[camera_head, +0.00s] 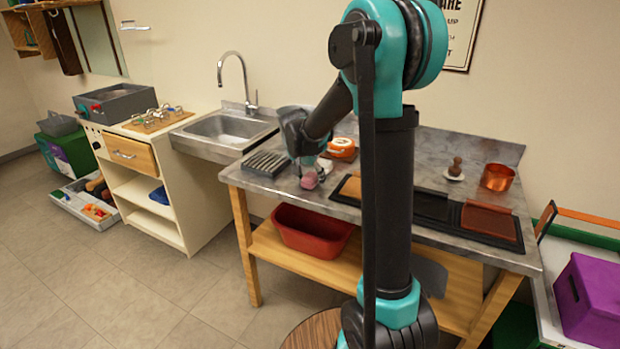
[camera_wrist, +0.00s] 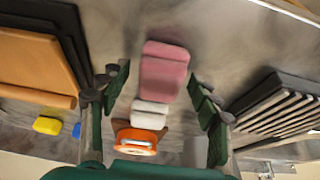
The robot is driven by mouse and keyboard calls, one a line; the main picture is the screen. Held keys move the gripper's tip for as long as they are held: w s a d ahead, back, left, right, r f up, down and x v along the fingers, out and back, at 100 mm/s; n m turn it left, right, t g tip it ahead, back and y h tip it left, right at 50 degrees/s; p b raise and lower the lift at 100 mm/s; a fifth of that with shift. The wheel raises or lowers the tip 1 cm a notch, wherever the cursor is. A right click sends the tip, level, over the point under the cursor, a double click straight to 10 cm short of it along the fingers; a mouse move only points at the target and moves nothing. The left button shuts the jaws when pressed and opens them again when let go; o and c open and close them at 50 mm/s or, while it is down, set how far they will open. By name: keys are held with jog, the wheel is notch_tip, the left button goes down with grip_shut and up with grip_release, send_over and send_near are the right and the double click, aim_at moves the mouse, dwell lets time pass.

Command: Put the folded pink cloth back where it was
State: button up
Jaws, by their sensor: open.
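The folded pink cloth (camera_wrist: 163,72) lies on the grey worktop, between and just beyond my gripper's fingers in the wrist view. In the head view the pink cloth (camera_head: 309,180) shows as a small patch right under my gripper (camera_head: 305,165). My gripper (camera_wrist: 160,110) is open, with one dark green finger on each side and nothing held. A white folded item (camera_wrist: 150,114) sits next to the pink cloth. Whether the fingers touch the cloth is not clear.
An orange round object (camera_wrist: 136,141) stands beside the white item. A dark slotted rack (camera_wrist: 275,110) is on one side, a brown leather panel on a black tray (camera_wrist: 35,65) on the other. A copper pot (camera_head: 497,178) stands at the worktop's right. A red basin (camera_head: 312,229) is below.

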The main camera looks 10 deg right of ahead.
jog(key=v, duration=1.2)
jog(key=s+d+f+n+y, duration=0.1)
jog(key=s+d+f+n, duration=0.1)
jog(key=s+f, duration=0.3)
jog(key=s+d+f+n+y, duration=0.1)
jog(key=s+f, duration=0.5)
jog(key=s, duration=0.6)
jog(key=s+d+f+n, duration=0.4)
jog(key=s+f, duration=0.2)
jog(key=s, duration=0.3)
jog(key=shift+s+f+y, duration=0.25)
jog(key=shift+y, duration=0.15)
